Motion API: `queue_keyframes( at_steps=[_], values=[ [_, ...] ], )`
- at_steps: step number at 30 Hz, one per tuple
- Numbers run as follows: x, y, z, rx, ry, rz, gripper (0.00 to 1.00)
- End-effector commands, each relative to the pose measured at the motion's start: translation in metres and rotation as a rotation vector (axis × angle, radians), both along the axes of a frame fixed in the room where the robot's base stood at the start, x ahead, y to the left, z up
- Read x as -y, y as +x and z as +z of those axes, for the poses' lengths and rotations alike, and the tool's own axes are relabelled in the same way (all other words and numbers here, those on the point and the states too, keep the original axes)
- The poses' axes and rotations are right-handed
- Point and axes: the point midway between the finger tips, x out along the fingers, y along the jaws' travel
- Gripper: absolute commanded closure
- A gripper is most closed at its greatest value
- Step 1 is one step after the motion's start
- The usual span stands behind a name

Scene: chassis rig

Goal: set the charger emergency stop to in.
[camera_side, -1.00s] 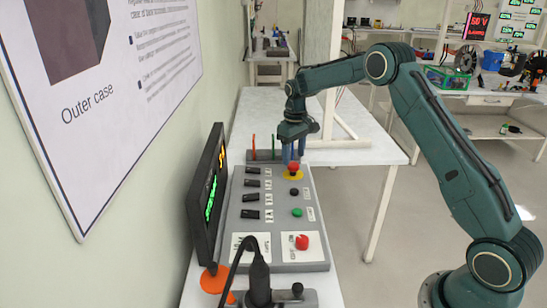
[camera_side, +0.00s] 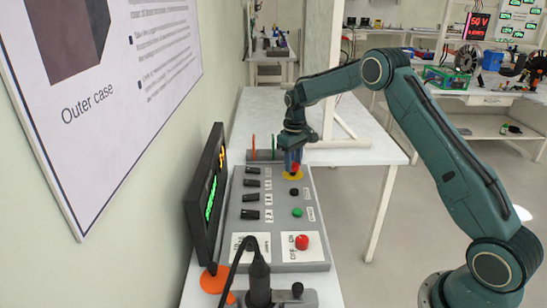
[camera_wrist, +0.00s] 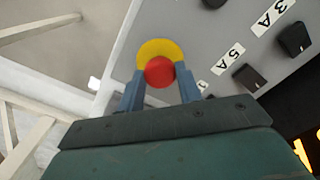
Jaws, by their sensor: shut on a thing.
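The emergency stop is a red mushroom button on a yellow disc at the far right corner of the grey control panel (camera_side: 240,232). In the side view the red button (camera_side: 295,168) shows partly between my gripper's blue fingers, above the yellow disc (camera_side: 293,176). In the wrist view the red button (camera_wrist: 159,71) sits between the two fingertips, with the yellow disc (camera_wrist: 158,47) around it. My gripper (camera_side: 293,162) points down over the button, its fingers shut on the button's sides. Whether the button is pressed in or out I cannot tell.
Black knobs (camera_side: 251,198) line the panel's left side. A black button (camera_side: 294,192), a green button (camera_side: 297,212) and another red knob (camera_side: 302,242) sit nearer the front. A screen (camera_side: 209,200) stands along the left. The white table (camera_side: 345,157) is bare to the right.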

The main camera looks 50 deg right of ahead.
Motion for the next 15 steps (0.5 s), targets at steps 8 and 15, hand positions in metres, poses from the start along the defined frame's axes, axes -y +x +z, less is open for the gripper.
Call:
queue_keyframes(
  at_steps=[8, 15],
  values=[
    [0.0, 0.0, -0.013, -0.001, 0.0, 0.0, 1.0],
    [0.0, 0.0, -0.014, -0.001, 0.0, 0.001, 0.54]
  ],
)
